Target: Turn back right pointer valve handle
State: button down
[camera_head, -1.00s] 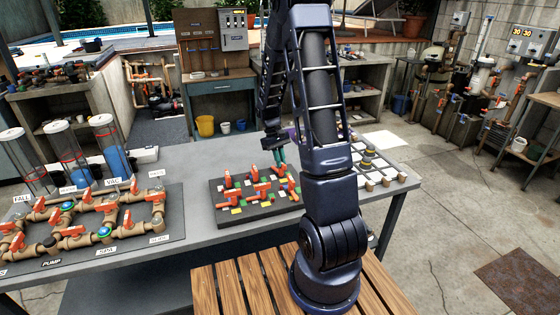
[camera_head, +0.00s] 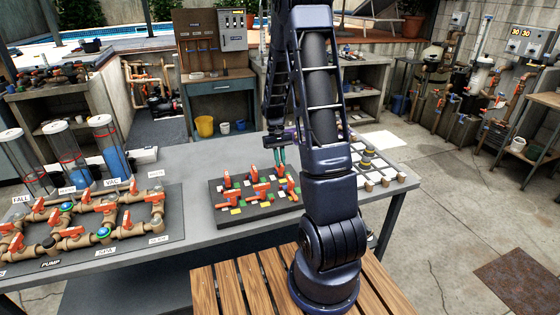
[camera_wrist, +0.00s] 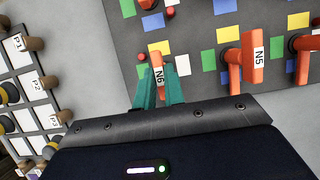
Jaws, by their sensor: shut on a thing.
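A dark board (camera_head: 222,212) on the grey table carries orange valve handles and colored tiles. In the wrist view, the orange handle labelled N6 (camera_wrist: 158,66) sits between the two teal fingers of my gripper (camera_wrist: 160,85), which is shut on it. The head view shows my gripper (camera_head: 280,157) low over the board's far right part. A second orange handle, labelled N5 (camera_wrist: 250,58), stands to the right of N6 in the wrist view, apart from the fingers. The base of N6 is largely hidden by the fingers and gripper body.
A pipe panel with orange valves (camera_head: 105,207) and clear cylinders stands on the left of the table (camera_head: 200,238). A gridded panel with pegs is right of the board, behind my arm; its P2 square (camera_wrist: 38,85) shows in the wrist view.

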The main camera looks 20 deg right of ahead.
jog(key=c, duration=1.5)
grip_release()
jog(key=v, duration=1)
jog(key=shift+w+r, duration=0.15)
jog(key=shift+r, duration=0.25)
